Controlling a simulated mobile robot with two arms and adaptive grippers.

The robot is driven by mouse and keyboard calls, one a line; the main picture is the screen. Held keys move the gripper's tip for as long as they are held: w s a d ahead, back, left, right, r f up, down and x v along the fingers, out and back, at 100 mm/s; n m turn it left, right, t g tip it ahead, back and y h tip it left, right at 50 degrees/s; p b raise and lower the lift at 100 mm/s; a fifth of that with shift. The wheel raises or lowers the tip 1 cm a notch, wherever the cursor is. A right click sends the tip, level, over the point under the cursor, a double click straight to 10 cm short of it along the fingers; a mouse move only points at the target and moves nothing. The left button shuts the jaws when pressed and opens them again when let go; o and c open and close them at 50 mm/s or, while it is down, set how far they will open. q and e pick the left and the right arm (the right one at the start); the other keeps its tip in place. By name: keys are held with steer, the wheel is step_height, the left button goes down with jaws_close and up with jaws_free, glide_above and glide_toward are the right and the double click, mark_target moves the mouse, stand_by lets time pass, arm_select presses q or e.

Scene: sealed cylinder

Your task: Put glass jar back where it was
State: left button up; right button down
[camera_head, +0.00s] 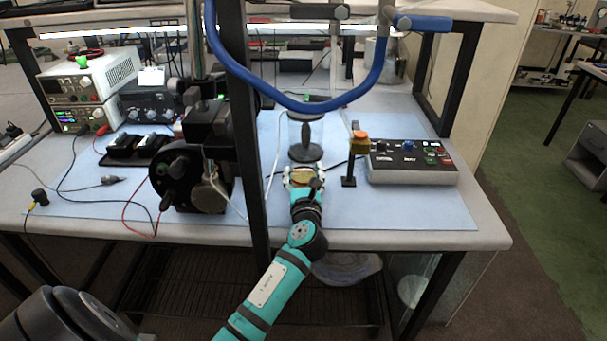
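My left gripper (303,174) reaches from the bottom over the front of the blue mat. Its pale fingertips stand apart around a small yellowish thing (302,177); I cannot tell whether they grip it. Just behind the gripper stands a clear, jar-like cylinder (295,134) with a dark round top and a dark round base (305,152). It looks upright, and the gripper's tips appear just in front of its base. I cannot tell for sure that this is the glass jar. My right gripper is not in view.
A black stand with an orange top (360,135) and a control box (412,164) stand right of the gripper. A dark round apparatus (185,175) stands left. A black post (250,150) and a blue hose (330,106) cross the view. The mat's front right (420,208) is clear.

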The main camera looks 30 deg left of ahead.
arm_select(q)
steer(key=o, duration=0.4)
steer(key=shift+r, duration=0.25)
steer(key=v, duration=1.2)
steer(key=shift+f+b, duration=0.1)
steer(key=shift+b, duration=0.2)
